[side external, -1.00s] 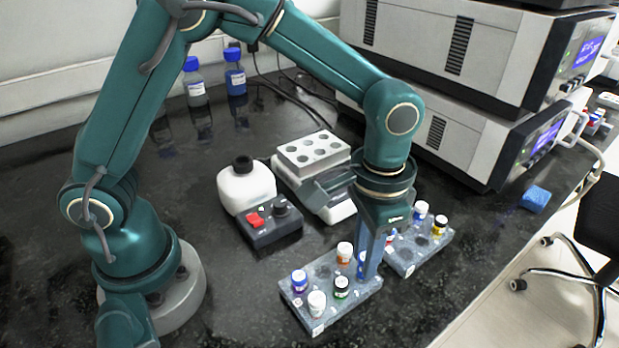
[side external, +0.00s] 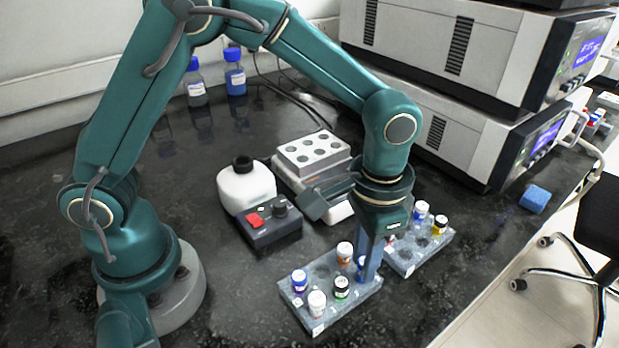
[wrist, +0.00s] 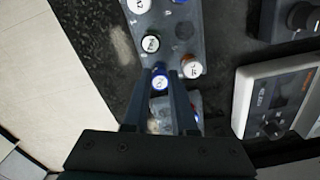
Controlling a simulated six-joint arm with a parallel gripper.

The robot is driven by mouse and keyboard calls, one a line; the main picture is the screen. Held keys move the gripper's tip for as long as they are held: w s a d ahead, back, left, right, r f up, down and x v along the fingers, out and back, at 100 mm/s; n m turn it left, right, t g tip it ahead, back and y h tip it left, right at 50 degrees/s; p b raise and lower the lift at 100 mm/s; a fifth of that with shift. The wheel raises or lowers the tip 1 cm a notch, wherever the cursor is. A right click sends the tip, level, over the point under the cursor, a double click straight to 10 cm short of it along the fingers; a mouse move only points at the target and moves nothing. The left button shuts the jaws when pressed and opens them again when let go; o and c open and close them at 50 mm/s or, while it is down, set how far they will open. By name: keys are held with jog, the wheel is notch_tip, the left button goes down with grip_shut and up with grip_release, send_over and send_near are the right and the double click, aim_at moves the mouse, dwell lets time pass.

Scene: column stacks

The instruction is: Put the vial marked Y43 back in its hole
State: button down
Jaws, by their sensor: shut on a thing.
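My gripper (side external: 368,272) is shut on a blue-capped vial (wrist: 160,80) at the right end of the near grey rack (side external: 328,318). The vial's white top has a mark too small to read. In the side view the fingers partly hide this vial (side external: 360,262), and I cannot tell how deep it sits in the rack. An empty hole (wrist: 182,30) shows in the wrist view.
A second grey rack (side external: 408,268) with several vials, one yellow (side external: 439,226), stands close behind my gripper. A red-switched device (side external: 270,230), a white bottle (side external: 246,186) and a block with holes (side external: 312,152) stand behind. Open bench lies left of the near rack.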

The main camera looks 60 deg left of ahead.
jog(key=shift+f, duration=0.4)
jog(key=shift+c, duration=1.8)
grip_release()
jog(key=shift+a, duration=0.1)
jog(key=shift+r, duration=3)
